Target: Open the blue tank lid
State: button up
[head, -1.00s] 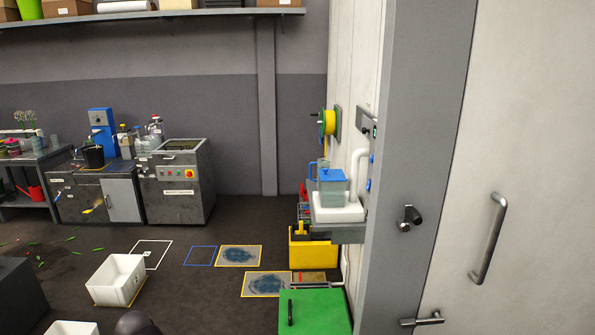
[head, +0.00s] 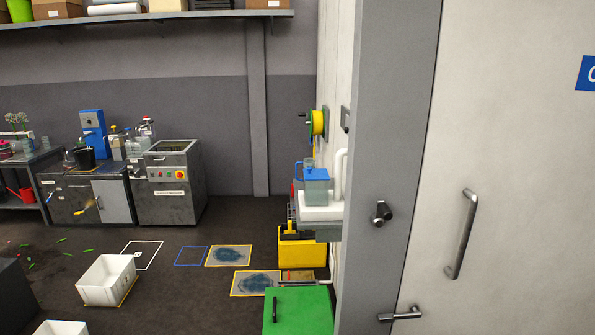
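A small pale, see-through tank (head: 316,190) stands on a white block on a wall shelf, right of centre and some way off. A blue lid (head: 316,173) lies across its top and looks shut, though it is small in the picture. More blue, thin and frame-like, shows at the tank's left side; I cannot tell what it belongs to. My gripper is not in view.
A grey door frame (head: 388,150) and a pale door with a long handle (head: 461,234) fill the right. A green-topped box (head: 305,312) and yellow bin (head: 301,252) stand below the shelf. A white crate (head: 107,281) sits on the floor at left.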

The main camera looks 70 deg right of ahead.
aim_at(310, 173)
jog(key=z, duration=0.05)
jog(key=i, duration=2.45)
jog(key=z, duration=4.6)
jog(key=i, duration=0.1)
jog(key=u, duration=2.45)
